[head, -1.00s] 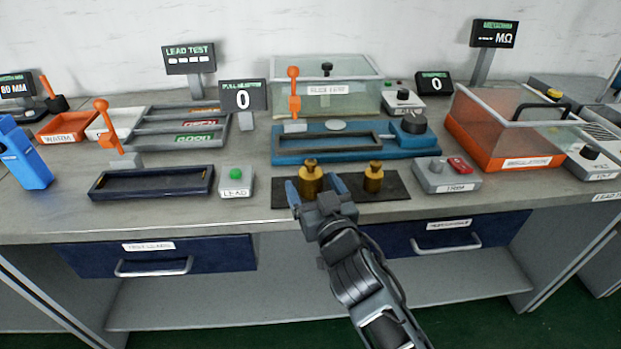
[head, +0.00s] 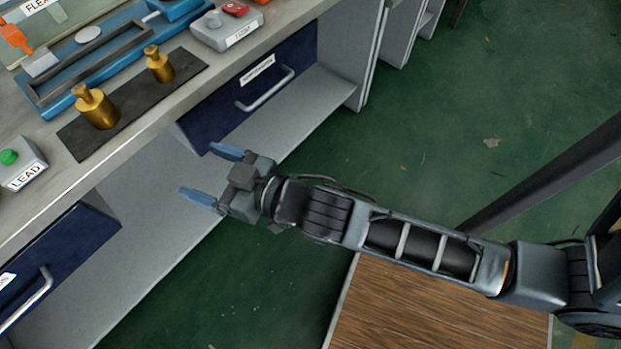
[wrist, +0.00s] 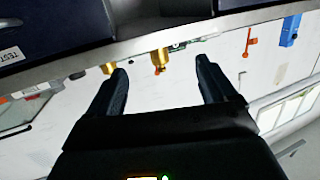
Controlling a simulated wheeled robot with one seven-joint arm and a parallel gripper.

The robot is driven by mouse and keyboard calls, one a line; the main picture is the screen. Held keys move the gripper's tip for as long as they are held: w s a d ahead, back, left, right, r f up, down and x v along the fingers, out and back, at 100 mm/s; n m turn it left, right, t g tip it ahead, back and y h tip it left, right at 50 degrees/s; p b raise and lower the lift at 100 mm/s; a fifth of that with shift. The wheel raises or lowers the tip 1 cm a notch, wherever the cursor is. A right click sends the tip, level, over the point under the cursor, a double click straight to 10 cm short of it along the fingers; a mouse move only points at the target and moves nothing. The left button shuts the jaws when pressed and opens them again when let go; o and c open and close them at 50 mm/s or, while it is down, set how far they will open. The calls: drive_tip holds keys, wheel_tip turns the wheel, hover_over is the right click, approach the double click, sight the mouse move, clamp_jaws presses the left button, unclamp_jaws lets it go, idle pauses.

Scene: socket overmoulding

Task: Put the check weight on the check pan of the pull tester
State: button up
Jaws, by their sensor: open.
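Two brass weights stand upright on a dark mat (head: 126,110) near the bench's front edge in the head view: a larger one (head: 96,107) and a smaller one (head: 158,65). I cannot tell which is the check weight. Behind them is a blue fixture (head: 50,104) with an orange lever and a pale round disc (head: 88,35), perhaps the check pan. My gripper (head: 198,169) is open and empty, in front of the bench and clear of both weights. In the wrist view, the weights (wrist: 160,61) (wrist: 108,68) show beyond the spread fingers (wrist: 160,80).
A LEAD box with a green button (head: 22,165) sits left of the mat. A grey box with a red switch (head: 226,22) sits to its right. Drawers with protruding handles (head: 265,90) are under the bench top. Green floor (head: 420,110) is open to the right.

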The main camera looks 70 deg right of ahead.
drive_tip(key=s+d+r+g, duration=0.1)
drive_tip(key=s+r, duration=0.3)
drive_tip(key=s, duration=0.9)
drive_tip(key=s+d+r, duration=0.1)
drive_tip(key=s+r, duration=0.3)
drive_tip(key=s, duration=0.8)
drive_tip(key=shift+s+g, duration=0.4)
drive_tip(key=shift+w, duration=0.1)
